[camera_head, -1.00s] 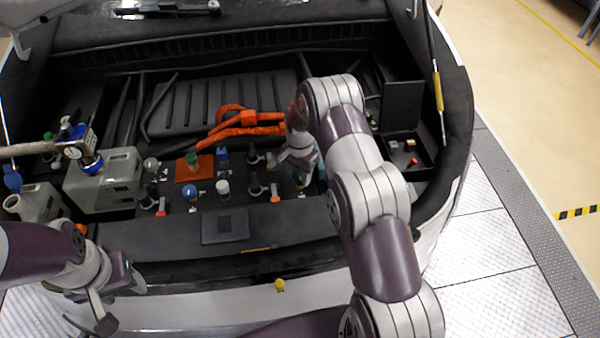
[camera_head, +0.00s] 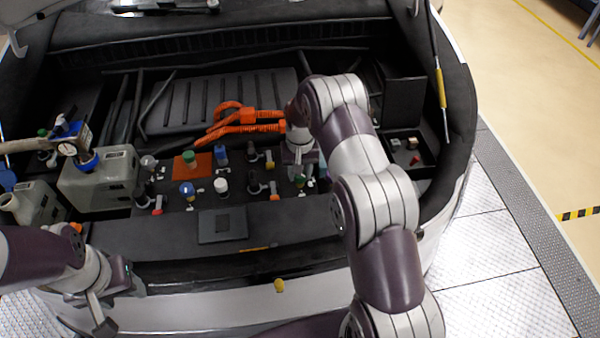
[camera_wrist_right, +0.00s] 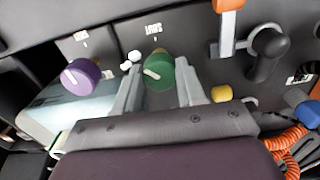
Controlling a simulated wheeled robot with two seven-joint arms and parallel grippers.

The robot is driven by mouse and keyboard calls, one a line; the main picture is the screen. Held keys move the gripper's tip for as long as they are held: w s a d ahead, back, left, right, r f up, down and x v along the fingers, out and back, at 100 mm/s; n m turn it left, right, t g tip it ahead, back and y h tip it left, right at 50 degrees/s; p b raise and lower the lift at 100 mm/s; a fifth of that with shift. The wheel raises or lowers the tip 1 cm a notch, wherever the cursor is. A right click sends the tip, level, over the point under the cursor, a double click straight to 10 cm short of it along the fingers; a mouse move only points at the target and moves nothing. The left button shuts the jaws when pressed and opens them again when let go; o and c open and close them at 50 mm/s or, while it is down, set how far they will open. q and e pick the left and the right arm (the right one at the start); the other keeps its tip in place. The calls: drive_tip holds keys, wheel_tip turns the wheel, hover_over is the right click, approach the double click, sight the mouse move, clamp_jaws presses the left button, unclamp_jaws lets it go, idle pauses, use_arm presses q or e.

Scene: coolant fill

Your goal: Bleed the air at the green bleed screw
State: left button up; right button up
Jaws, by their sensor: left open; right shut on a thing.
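The green bleed screw (camera_wrist_right: 160,74) is a round green knob with a pale pointer mark, in the middle of the right wrist view. My right gripper (camera_wrist_right: 159,90) is shut on it, one finger on each side. In the head view my right gripper (camera_head: 299,172) reaches down to the right part of the dark panel, and its fingers largely hide the screw there. My left gripper (camera_head: 118,303) is open and empty at the lower left, in front of the car's front edge.
A purple knob (camera_wrist_right: 80,77) is left of the screw, and a lever with a black ball knob (camera_wrist_right: 270,43) is right of it. Several coloured caps stand on the panel, with a grey tank (camera_head: 98,182) at left and orange hoses (camera_head: 245,128) behind.

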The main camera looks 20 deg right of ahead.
drive_tip(key=n, duration=0.4)
drive_tip(key=shift+w+r+n+b, duration=0.15)
drive_tip(key=shift+n+b, duration=0.15)
drive_tip(key=shift+b, duration=0.1)
drive_tip(key=shift+r+n, duration=0.1)
drive_tip(key=shift+n, duration=1.7)
drive_tip(key=shift+w, duration=0.1)
drive_tip(key=o, duration=1)
drive_tip(key=shift+o, duration=0.2)
drive_tip(key=shift+s, duration=0.2)
wheel_tip(320, 180, up, 8)
drive_tip(key=shift+r+b, duration=0.2)
drive_tip(key=shift+b, duration=0.65)
wheel_tip(320, 180, up, 4)
drive_tip(key=p, duration=0.2)
drive_tip(key=shift+r+p, duration=0.15)
drive_tip(key=shift+p, duration=0.15)
